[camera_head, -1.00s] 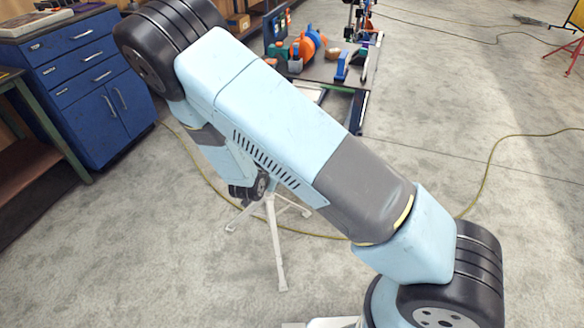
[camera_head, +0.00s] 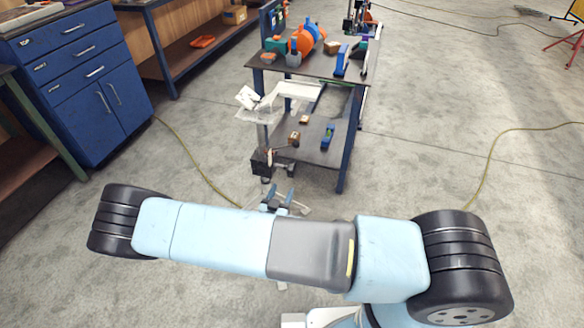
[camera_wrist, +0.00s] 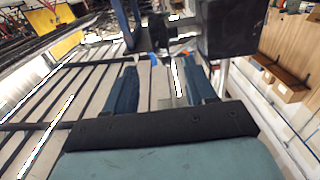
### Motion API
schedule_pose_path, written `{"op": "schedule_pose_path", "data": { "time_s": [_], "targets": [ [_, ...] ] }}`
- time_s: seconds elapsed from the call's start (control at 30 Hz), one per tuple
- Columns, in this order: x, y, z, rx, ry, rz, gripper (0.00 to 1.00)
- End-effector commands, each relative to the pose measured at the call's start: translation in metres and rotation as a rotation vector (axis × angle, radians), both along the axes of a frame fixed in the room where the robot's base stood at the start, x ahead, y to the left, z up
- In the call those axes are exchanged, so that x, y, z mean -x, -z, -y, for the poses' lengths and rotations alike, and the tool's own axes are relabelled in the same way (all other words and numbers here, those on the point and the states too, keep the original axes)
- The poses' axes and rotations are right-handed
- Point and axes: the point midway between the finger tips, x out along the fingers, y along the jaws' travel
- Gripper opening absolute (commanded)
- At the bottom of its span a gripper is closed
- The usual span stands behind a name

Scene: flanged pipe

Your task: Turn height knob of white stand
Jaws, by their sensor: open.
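The white stand (camera_head: 290,90) is in the middle of the head view, in front of the workbench. Its pale upper part shows; my arm hides most of its legs. A dark box (camera_head: 262,163) with a small crank-like piece sits lower on its line, but I cannot tell whether it is the height knob. My gripper (camera_head: 281,196) shows just above my arm, below the dark box. In the wrist view my gripper (camera_wrist: 160,72) has its two blue fingers apart, with nothing clearly between them. A dark block (camera_wrist: 232,28) stands beyond the right finger. The knob is not clearly identifiable.
A dark two-level workbench (camera_head: 330,70) holding tools and small parts stands right behind the stand. A blue drawer cabinet (camera_head: 85,75) is at the left. A yellow cable (camera_head: 195,165) lies on the floor. The concrete floor on the right is largely open.

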Motion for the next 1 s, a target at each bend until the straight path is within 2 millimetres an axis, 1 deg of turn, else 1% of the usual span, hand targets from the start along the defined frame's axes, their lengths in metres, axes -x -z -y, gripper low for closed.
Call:
{"op": "schedule_pose_path", "data": {
  "time_s": [0.17, 0.6, 0.8, 1.0],
  "targets": [
    [-0.024, 0.0, 0.009, 0.001, 0.001, 0.0, 0.55],
    [-0.096, 0.0, 0.031, -0.001, -0.001, -0.002, 0.55],
    [-0.116, 0.0, 0.038, -0.001, 0.0, -0.003, 0.55],
    [-0.123, 0.0, 0.04, -0.001, -0.002, -0.002, 0.55]
  ]
}}
